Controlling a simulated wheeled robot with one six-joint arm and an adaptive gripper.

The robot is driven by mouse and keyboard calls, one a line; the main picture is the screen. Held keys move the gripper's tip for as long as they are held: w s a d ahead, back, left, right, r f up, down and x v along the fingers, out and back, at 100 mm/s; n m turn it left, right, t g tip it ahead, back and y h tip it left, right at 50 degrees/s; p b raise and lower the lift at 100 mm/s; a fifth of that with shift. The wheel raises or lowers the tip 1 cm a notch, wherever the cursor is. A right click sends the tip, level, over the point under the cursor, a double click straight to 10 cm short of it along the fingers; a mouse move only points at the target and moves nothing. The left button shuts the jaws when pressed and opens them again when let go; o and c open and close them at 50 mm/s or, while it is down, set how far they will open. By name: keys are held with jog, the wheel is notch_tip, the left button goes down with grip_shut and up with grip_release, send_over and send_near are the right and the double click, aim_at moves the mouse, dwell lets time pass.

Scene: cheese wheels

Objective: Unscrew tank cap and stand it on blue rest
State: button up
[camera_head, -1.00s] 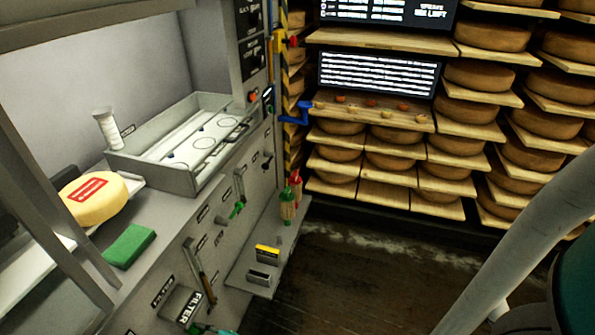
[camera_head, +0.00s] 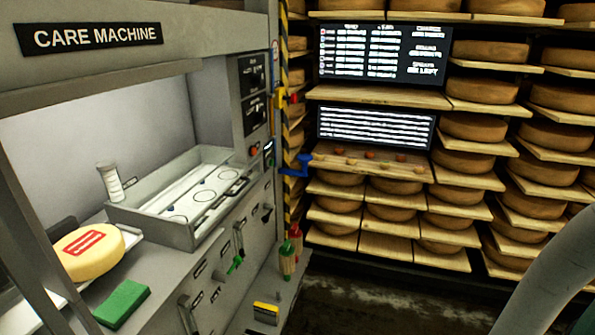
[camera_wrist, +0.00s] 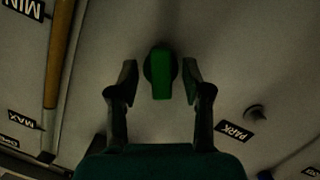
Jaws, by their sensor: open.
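In the wrist view my gripper (camera_wrist: 159,82) is open, its two dark fingers on either side of a green knob (camera_wrist: 161,75) on a grey panel. The gap on both sides of the knob shows no clear contact. I cannot tell which part is the tank cap. In the head view a blue bracket (camera_head: 301,165) sticks out by the striped post; I cannot tell whether it is the blue rest. A green-handled lever (camera_head: 236,264) shows on the machine front. My gripper is not visible in the head view.
The head view shows a metal tray (camera_head: 150,222), a yellow cheese (camera_head: 88,262), a green block (camera_head: 121,303) and cheese shelves (camera_head: 475,198).

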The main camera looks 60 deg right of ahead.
jog(key=v, duration=1.2)
jog(key=shift+w, duration=0.1)
jog(key=shift+c, duration=0.3)
